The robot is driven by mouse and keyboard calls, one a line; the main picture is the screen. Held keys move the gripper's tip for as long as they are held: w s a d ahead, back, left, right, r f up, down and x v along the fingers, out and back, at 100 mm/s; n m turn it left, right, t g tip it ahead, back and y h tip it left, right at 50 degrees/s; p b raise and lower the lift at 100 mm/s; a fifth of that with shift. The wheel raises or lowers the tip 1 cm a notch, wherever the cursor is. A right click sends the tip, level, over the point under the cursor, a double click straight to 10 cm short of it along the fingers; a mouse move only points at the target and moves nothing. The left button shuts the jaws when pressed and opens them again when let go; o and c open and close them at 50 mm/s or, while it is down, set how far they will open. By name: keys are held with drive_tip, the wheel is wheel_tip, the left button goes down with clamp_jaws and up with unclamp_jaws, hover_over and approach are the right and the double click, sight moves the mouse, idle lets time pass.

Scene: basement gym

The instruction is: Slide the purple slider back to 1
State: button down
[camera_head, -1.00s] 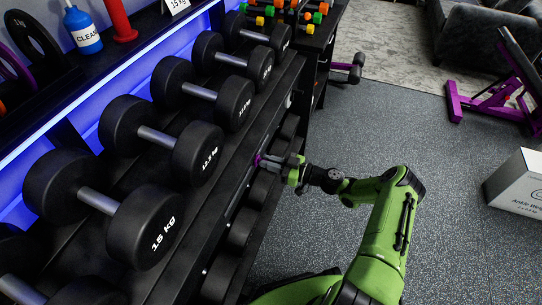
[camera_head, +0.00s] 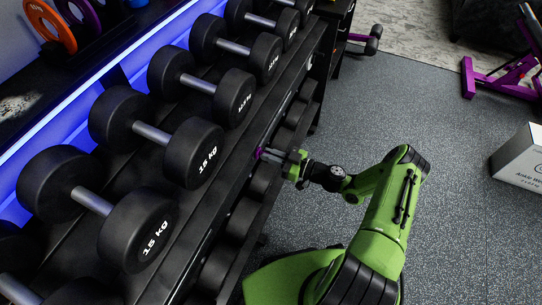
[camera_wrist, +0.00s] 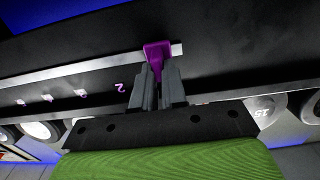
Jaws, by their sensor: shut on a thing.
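The purple slider (camera_head: 259,153) sits on a light rail along the front of the dark dumbbell rack (camera_head: 225,205). It also shows in the wrist view (camera_wrist: 157,50), upright on the rail (camera_wrist: 205,98). My gripper (camera_head: 279,157) is shut on the slider; in the wrist view its two grey fingers (camera_wrist: 158,86) close around the slider's lower part. A purple 2 (camera_wrist: 119,87) is printed left of the slider in the wrist view, with more purple marks (camera_wrist: 48,97) farther left. No 1 is readable; the fingers or slider may cover it.
Several black dumbbells (camera_head: 205,160) lie on the rack's upper shelf, with more below. Weight plates (camera_head: 50,24) stand on the top ledge. A white box (camera_head: 520,160) and a purple-framed bench (camera_head: 500,85) stand to the right.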

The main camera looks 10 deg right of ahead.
drive_tip(key=shift+s+a+r, duration=0.1)
drive_tip(key=shift+a, duration=0.2)
drive_tip(key=c, duration=1.2)
unclamp_jaws()
drive_tip(key=shift+o, duration=0.2)
drive_tip(key=shift+d, duration=0.1)
drive_tip(key=p+v, duration=0.1)
drive_tip(key=v, duration=1.4)
drive_tip(key=shift+s+d+p, duration=0.25)
drive_tip(key=shift+d+p, duration=0.1)
